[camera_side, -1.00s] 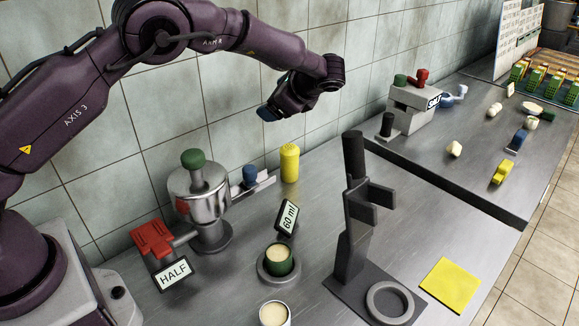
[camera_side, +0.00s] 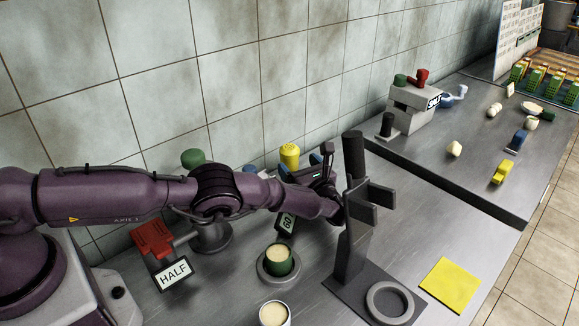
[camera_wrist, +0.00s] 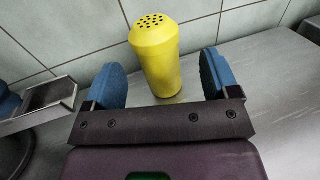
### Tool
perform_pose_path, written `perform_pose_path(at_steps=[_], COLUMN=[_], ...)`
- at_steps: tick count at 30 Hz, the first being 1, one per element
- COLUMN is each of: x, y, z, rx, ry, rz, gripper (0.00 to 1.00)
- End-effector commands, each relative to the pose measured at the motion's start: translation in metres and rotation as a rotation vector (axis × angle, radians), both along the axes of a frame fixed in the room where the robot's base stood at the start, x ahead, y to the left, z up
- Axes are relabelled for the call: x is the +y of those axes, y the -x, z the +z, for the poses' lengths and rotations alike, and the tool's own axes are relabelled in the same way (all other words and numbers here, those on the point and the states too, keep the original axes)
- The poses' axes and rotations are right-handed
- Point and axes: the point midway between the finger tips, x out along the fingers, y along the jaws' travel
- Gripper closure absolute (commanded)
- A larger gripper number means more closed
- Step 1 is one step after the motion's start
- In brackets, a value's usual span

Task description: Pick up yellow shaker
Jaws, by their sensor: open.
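The yellow shaker (camera_side: 289,154) stands upright on the metal counter close to the tiled wall. In the side view its lower part is hidden behind my arm and gripper. In the wrist view the yellow shaker (camera_wrist: 157,58) shows its dotted, holed top. My gripper (camera_wrist: 160,82) is open, with one blue finger pad on each side of the shaker in the picture. Gaps show between the shaker and both pads. In the side view my gripper (camera_side: 300,165) is low beside the shaker, its fingers partly hidden.
A steel pot with a green knob (camera_side: 193,158) stands left, mostly behind my arm. A dark stand (camera_side: 352,230) is close on the right. A green cup (camera_side: 279,260) sits in front, near a HALF sign (camera_side: 173,273). A yellow square (camera_side: 450,284) lies at right.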

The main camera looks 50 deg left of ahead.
Motion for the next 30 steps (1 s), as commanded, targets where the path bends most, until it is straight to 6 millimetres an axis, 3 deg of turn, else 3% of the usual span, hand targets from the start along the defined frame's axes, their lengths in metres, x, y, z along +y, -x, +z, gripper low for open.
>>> perform_pose_path(at_steps=[9,17,25,30], x=[0.044,0.047,0.047,0.047], y=[-0.007,-0.009,-0.009,-0.009], z=[0.002,0.002,0.003,0.003], rx=[-0.001,-0.001,0.0,-0.003], ry=[0.003,0.003,0.002,0.002], rz=[0.004,0.0,0.001,0.001], gripper=[0.19,0.19,0.81,0.82])
